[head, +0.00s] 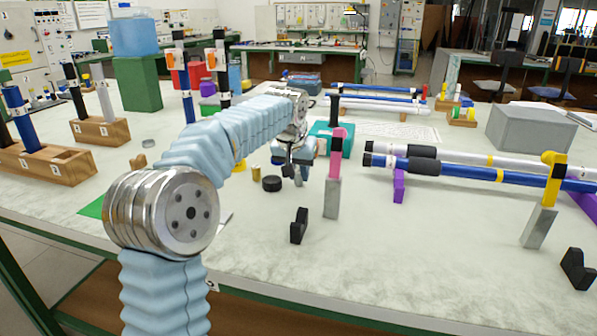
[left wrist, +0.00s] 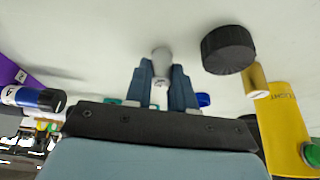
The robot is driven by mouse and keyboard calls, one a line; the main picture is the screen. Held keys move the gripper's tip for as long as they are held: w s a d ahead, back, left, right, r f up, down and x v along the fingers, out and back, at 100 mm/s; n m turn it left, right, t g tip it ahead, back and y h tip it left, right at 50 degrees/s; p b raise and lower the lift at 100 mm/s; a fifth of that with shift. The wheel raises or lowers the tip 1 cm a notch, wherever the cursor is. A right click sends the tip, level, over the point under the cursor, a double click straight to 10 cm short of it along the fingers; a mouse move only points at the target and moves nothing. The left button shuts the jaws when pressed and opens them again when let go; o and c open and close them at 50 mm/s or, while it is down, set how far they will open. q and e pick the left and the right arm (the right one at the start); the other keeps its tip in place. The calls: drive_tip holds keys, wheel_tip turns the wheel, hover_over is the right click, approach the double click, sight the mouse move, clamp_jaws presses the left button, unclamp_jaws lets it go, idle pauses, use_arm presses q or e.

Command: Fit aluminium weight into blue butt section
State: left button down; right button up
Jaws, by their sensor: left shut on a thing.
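My left gripper (head: 297,172) is low over the middle of the table. In the left wrist view (left wrist: 161,90) its fingers are shut on a small silver-grey cylinder, which looks like the aluminium weight (left wrist: 161,60). In the head view the weight is mostly hidden by the gripper. A blue rod with a black grip (head: 385,162), likely the blue butt section, lies on purple supports to the right of the gripper, apart from it. A blue rod end with a black cap (left wrist: 22,97) shows at the left of the left wrist view. My right gripper is not in view.
A black disc (head: 272,183) and a brass cylinder (head: 256,173) stand just left of the gripper. A grey-and-pink post (head: 332,196) and a black V-block (head: 299,225) stand nearby. A white rod (head: 460,158) lies behind the blue one. The front table is mostly clear.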

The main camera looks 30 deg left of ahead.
use_arm(q)
drive_tip(key=c, duration=1)
unclamp_jaws()
drive_tip(key=shift+f, duration=0.2)
drive_tip(key=shift+o, duration=0.2)
drive_tip(key=shift+r, duration=0.1)
